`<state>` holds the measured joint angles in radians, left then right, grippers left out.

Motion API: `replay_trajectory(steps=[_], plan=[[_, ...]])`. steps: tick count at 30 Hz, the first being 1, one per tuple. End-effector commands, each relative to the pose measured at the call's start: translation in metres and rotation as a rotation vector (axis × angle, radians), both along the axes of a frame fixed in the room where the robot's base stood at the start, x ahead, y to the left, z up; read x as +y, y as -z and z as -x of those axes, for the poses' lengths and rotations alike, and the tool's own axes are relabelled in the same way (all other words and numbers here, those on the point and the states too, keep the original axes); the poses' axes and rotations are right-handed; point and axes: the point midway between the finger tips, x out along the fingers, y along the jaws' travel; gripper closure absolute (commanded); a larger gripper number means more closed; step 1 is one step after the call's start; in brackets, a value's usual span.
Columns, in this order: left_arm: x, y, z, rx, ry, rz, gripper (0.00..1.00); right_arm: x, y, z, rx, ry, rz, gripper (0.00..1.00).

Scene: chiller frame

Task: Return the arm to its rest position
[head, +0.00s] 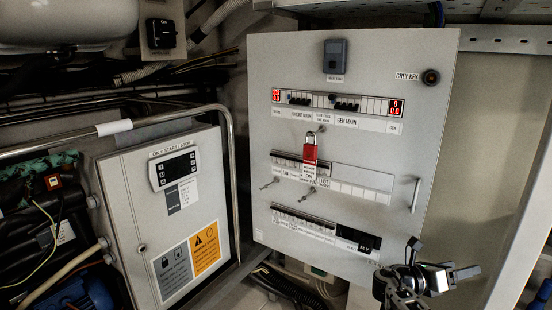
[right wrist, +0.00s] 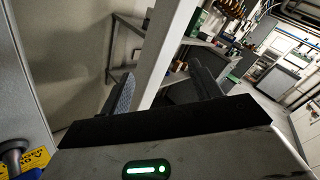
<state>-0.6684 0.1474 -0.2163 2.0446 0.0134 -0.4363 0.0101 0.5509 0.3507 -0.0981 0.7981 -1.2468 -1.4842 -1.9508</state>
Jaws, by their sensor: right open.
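My right gripper (head: 440,259) is at the lower right of the head view, in front of the lower right corner of the grey electrical panel (head: 350,85). Its two fingers stand apart with nothing between them. The right wrist view also shows both dark fingers of the right gripper (right wrist: 164,84) spread, with an empty gap. Whether the gripper touches the panel, I cannot tell. A red padlock (head: 310,150) with a white tag hangs at the middle of the panel. My left gripper is in neither view.
A panel handle (head: 415,195) stands out above the gripper. A lower control box (head: 140,225) with a display is at left, beside a curved metal rail (head: 231,150). The right wrist view shows a pale post (right wrist: 165,50), shelves with tools (right wrist: 230,12), and open floor at right.

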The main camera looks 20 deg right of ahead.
Motion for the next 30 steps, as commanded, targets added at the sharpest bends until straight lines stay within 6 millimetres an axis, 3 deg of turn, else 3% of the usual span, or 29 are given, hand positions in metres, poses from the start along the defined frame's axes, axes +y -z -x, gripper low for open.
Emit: replay_trajectory(steps=[7,12,15,21,28,30], plan=[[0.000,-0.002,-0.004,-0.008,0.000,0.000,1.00,0.016,0.074,-0.045,-0.671,-0.112,-0.406,0.37],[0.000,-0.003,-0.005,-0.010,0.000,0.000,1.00,0.057,0.117,-0.090,-1.334,0.017,-0.808,0.37],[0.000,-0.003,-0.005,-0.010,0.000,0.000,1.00,0.080,0.126,-0.111,-1.641,0.158,-0.991,0.37],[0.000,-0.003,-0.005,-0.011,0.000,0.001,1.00,0.113,0.125,-0.140,-2.068,0.461,-1.240,0.37],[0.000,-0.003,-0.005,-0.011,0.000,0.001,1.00,0.138,0.111,-0.164,-2.428,0.868,-1.446,0.37],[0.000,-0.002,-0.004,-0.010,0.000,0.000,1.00,0.158,0.130,-0.147,-2.368,0.847,-1.471,0.37]])
